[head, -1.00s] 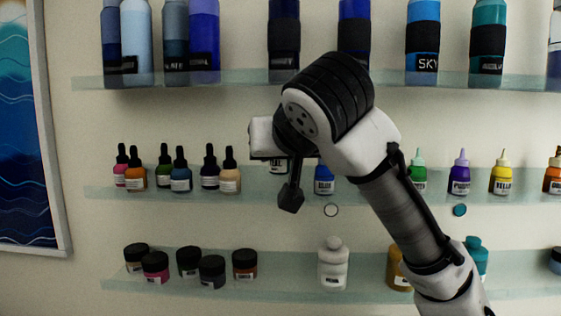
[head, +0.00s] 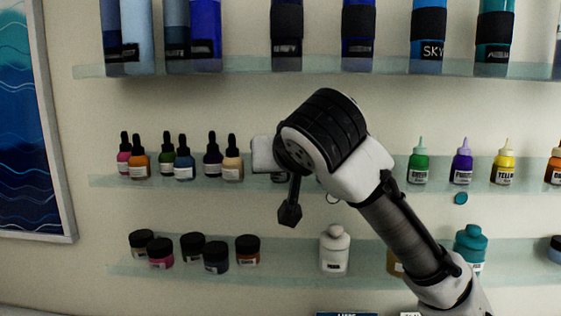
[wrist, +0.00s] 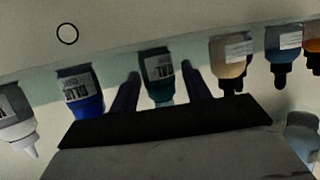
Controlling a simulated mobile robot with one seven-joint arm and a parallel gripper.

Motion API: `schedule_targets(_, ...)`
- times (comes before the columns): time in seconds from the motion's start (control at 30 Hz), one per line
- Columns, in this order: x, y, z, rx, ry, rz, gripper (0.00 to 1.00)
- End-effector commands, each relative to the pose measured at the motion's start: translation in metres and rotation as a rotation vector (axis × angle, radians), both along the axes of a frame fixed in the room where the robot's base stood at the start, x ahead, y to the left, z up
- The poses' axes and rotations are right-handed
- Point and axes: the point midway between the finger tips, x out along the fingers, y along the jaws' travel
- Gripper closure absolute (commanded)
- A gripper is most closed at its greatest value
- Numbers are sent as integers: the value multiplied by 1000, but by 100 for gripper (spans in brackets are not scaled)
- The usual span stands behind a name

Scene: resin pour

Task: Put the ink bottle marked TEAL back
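The ink bottle marked TEAL (wrist: 158,72) is a dark teal bottle with a pale label. It appears upside down in the wrist view, on the middle shelf edge. My gripper (wrist: 160,70) has one finger on each side of it, with narrow gaps between the fingers and the bottle. The bottle marked BLUE (wrist: 80,92) stands just beside my left finger in the wrist view.
A tan dropper bottle (wrist: 229,62) stands close to the other finger. A white-tipped bottle (wrist: 14,125) is farther left. An outlined ring (wrist: 67,34) and a teal disc (head: 460,198) show near the middle shelf (head: 400,188). A white bottle (head: 334,250) stands on the bottom shelf.

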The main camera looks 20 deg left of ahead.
Motion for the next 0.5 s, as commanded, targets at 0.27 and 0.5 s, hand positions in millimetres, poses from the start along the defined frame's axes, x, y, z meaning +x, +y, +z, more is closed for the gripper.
schedule_targets(0.27, 0, 0, 1, 0, 0, 0, 48)
schedule_targets(0.5, -14, -7, 10, 1, -4, -1, 48)
